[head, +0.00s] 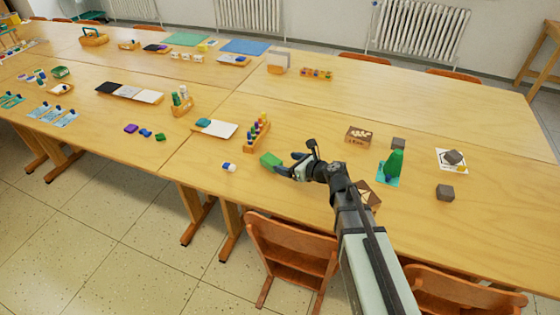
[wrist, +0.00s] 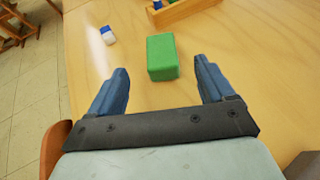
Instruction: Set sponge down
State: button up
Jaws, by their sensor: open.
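The green sponge (head: 270,160) is a small block that appears to rest on the wooden table near its front edge. In the wrist view the sponge (wrist: 162,57) lies between and slightly ahead of my two blue fingertips, with bare tabletop visible on both sides of it. My gripper (head: 287,170) is open just to the right of the sponge in the head view. In the wrist view my gripper (wrist: 160,80) has its fingers spread wide, and neither touches the sponge. The sponge's underside is hidden.
A blue-and-white eraser (head: 229,166) lies left of the sponge. A wooden rack of colored pegs (head: 257,134) stands behind it. A wooden box (head: 359,135), grey cubes and a green cone (head: 392,164) are to the right. A chair (head: 290,245) stands at the front edge.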

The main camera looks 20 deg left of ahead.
jog(key=shift+v, duration=1.05)
